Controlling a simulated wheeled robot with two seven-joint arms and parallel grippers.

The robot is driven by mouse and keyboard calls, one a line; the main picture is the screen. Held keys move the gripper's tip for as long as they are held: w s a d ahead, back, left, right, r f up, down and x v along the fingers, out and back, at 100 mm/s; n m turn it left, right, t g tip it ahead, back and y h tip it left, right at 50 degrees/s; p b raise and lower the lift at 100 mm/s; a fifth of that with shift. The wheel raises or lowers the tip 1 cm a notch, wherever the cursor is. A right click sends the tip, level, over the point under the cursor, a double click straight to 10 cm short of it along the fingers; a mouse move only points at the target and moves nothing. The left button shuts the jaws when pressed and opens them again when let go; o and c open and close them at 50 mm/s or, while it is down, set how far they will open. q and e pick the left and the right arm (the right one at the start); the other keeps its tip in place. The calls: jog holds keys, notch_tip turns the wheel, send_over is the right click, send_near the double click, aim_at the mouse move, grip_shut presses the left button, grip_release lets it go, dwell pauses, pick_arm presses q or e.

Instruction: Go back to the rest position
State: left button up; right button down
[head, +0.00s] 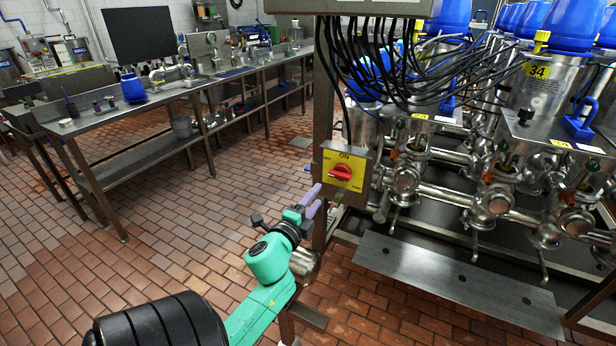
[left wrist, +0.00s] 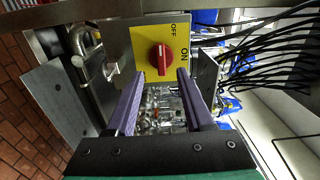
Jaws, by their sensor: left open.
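My left gripper (head: 313,200) is green with purple fingers and comes in from the lower left in the head view. It is raised in front of a yellow switch panel with a red rotary knob (head: 342,172). In the left wrist view, the two purple fingers (left wrist: 158,100) stand apart with nothing between them. The red knob (left wrist: 160,58) and its yellow panel (left wrist: 142,38) lie beyond the fingertips, and "ON" and "OFF" are printed on the panel. I cannot see any contact between the fingers and the knob. My right gripper is in neither view.
A valve matrix of steel pipes (head: 518,215) with blue-topped units fills the right side. Black cables (head: 390,60) hang above the panel. A steel plate (head: 455,283) sits low in front. A long steel workbench (head: 150,100) stands at the left. The tiled floor (head: 170,220) between is clear.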

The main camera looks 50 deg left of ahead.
pick_arm(q)
jog(key=v, duration=0.4)
dwell(0.3)
jog(key=s+d+f+n+g+h, duration=0.1)
jog(key=s+d+f+n+g, duration=0.15)
jog(key=f, duration=1.05)
jog(key=s+d+f+n+g+h, duration=0.2)
jog(key=f+g, duration=0.1)
jog(key=f, duration=0.9)
jog(key=s+d+f+n+g+h, duration=0.1)
jog(key=s+d+f+n+g, duration=0.15)
jog(key=f, duration=1.05)
jog(key=s+d+f+n+g+h, duration=0.1)
jog(key=s+d+f+n+g, duration=0.1)
jog(key=s+f, duration=0.6)
jog(key=s+d+f+n+g, duration=0.2)
jog(key=s+d+f+g, duration=0.3)
jog(key=s+f, duration=0.4)
jog(key=s+g, duration=0.1)
jog(key=s, duration=0.5)
jog(key=shift+s+d+f+n+h, duration=0.25)
jog(key=shift+s+n+h, duration=0.05)
jog(key=shift+s+h, duration=0.1)
